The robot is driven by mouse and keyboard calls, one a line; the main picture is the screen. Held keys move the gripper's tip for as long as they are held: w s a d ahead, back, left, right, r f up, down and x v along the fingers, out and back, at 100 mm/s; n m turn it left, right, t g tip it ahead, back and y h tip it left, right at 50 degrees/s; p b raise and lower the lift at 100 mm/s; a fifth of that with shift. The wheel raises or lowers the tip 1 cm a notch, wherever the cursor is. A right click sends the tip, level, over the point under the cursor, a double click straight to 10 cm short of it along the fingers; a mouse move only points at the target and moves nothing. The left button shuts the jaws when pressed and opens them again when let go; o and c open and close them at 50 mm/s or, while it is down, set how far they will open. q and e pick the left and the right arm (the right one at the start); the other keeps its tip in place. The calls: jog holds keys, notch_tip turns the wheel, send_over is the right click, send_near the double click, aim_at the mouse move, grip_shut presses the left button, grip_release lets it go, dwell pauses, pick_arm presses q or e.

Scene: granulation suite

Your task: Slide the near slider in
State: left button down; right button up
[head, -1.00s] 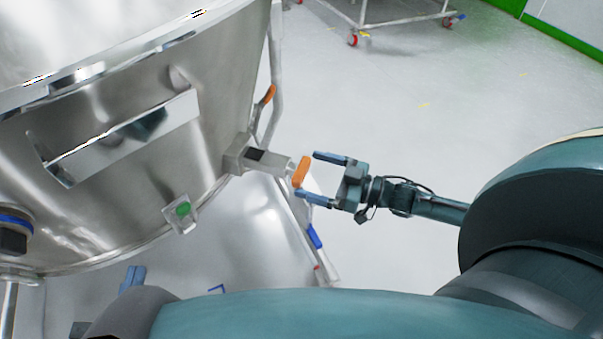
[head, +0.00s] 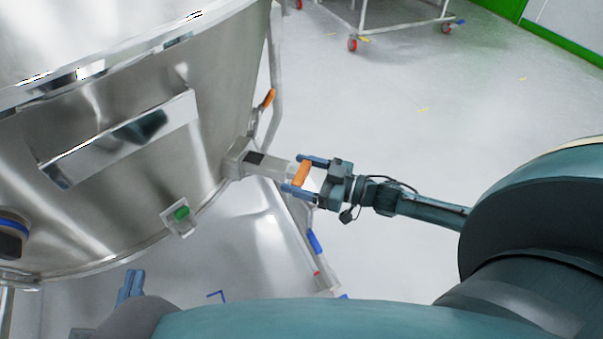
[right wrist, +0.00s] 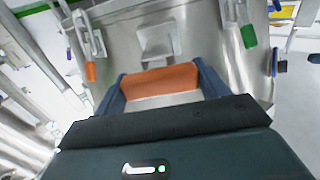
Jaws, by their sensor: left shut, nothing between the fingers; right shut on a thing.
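The near slider (head: 268,163) is a grey metal bar sticking out of a housing on the steel vessel's side, with an orange handle (head: 302,174) across its outer end. My right gripper (head: 303,175) is shut on this handle, one blue finger at each end of it. In the right wrist view the orange handle (right wrist: 160,80) spans between the two fingers, with the vessel wall behind it. My left gripper (head: 131,284) is at the lower left, shut and empty, below the vessel and partly hidden by my own arm.
The large steel vessel (head: 110,130) fills the left. Another orange handle (head: 268,99) shows further back on its side. A green-marked bracket (head: 181,213) sits near its lower edge. A wheeled metal rack (head: 385,24) stands at the back. The floor on the right is clear.

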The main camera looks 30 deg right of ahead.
jog(key=c, duration=0.7)
jog(key=x, duration=0.9)
jog(key=shift+b, duration=0.4)
pick_arm(q)
jog(key=shift+s+d+r+m+h, duration=0.1)
jog(key=shift+s+d+m+h, duration=0.05)
jog(key=shift+d+m+h, duration=0.2)
pick_arm(e)
jog(key=shift+o, duration=0.2)
jog(key=o, duration=1.3)
pick_arm(q)
jog(key=shift+a, duration=0.15)
pick_arm(e)
jog(key=shift+o, duration=0.4)
